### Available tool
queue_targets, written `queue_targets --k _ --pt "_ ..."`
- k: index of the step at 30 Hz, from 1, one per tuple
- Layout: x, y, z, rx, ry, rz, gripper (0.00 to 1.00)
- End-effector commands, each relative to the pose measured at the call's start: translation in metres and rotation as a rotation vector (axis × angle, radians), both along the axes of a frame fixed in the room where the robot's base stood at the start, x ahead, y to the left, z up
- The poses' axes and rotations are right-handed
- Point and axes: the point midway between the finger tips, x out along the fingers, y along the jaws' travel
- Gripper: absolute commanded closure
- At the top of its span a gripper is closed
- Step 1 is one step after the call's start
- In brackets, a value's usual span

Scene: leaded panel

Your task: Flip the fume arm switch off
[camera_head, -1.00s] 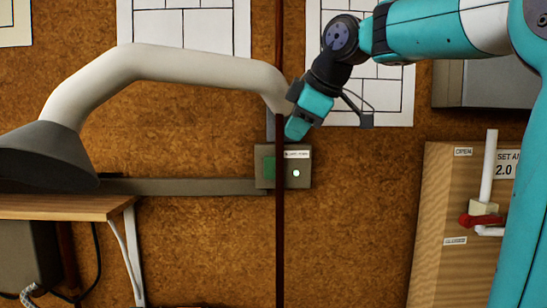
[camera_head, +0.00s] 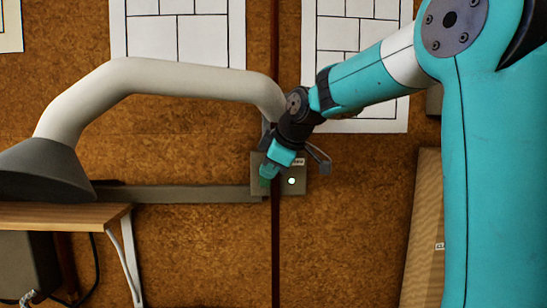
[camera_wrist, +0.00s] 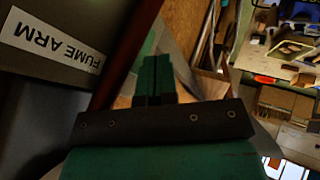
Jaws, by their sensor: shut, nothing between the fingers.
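The fume arm switch box (camera_head: 293,187) is a small grey box on the brown wall, behind a thin dark red vertical pole. A small white light (camera_head: 291,181) glows on its face. My gripper (camera_head: 265,181) is over the left part of the box, pointing down and left, and hides the green part there. Whether it touches the box is unclear. In the wrist view my gripper's green fingers (camera_wrist: 155,80) are shut and empty. The FUME ARM label (camera_wrist: 55,45) shows close by on the left. The switch lever itself cannot be made out.
The dark red pole (camera_head: 276,240) runs close beside my gripper. The pale fume arm duct (camera_head: 170,78) ends just above, with its grey hood (camera_head: 45,170) at left over a wooden shelf (camera_head: 60,215). A wooden panel (camera_head: 420,240) stands at right. The wall below the box is clear.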

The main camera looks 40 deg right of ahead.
Motion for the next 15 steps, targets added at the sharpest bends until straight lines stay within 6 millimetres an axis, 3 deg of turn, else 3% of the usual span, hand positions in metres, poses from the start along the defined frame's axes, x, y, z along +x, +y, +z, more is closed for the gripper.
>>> queue_targets --k 15 --pt "0.009 -0.0061 0.0005 0.001 -0.001 0.0 1.0"
